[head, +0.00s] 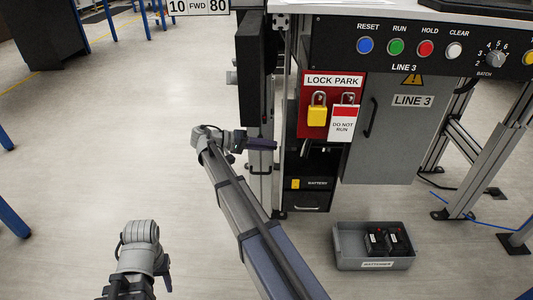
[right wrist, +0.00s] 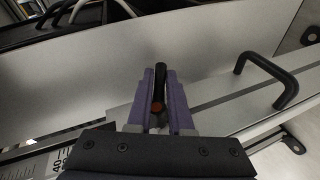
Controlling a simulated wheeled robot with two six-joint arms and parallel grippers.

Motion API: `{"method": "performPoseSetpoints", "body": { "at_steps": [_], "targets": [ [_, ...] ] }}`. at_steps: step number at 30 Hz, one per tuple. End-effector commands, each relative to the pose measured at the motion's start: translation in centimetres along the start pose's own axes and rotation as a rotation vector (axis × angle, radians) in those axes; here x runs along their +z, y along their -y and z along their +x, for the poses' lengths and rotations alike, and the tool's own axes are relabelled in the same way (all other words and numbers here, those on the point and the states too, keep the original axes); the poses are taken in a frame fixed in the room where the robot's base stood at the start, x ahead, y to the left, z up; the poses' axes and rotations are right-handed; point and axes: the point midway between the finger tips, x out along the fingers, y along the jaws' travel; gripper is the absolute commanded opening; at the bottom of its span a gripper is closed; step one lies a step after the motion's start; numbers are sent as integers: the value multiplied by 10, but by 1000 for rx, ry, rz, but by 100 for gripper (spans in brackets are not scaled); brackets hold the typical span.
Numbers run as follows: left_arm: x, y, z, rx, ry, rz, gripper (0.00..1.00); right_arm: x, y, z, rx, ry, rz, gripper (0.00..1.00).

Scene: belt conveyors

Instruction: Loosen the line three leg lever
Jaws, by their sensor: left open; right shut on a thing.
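My right gripper (head: 262,144) reaches the grey leg post left of the line 3 cabinet in the head view. In the right wrist view its purple fingers (right wrist: 159,100) are shut on a slim black lever (right wrist: 160,75). A small orange-red spot shows at the lever's lower end, between the fingers. The lever lies close to the grey leg rail (right wrist: 215,95). In the head view the lever is too small or hidden to make out. My left gripper (head: 164,270) is low at the left, open and empty, away from the leg.
A black pull handle (right wrist: 275,78) stands out beside the lever. A scale (right wrist: 60,160) marked 40 shows at lower left. The line 3 cabinet (head: 385,130), lock park board (head: 312,85) and a grey batteries bin (head: 347,246) are to the right.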

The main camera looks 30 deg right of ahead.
Motion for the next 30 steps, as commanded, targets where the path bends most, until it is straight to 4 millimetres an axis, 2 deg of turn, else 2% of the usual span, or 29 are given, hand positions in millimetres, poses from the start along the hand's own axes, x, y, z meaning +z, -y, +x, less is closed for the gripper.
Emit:
{"method": "performPoseSetpoints", "body": {
  "at_steps": [1,6,21,22,28,30],
  "targets": [
    [0,-1,6,0,0,0,48,-1,1,2,22,-6,-2,0],
    [0,-1,11,0,0,0,48,-2,-2,1,61,-15,-11,0],
    [-1,-1,12,0,0,0,48,-3,-5,1,77,-19,-14,0],
    [-1,-1,12,0,0,0,48,-3,-5,1,77,-19,-14,22],
    [-1,-1,12,0,0,0,48,-2,-4,0,75,-18,-15,45],
    [-1,-1,12,0,0,0,48,-2,-4,0,74,-17,-15,48]
  ]
}}
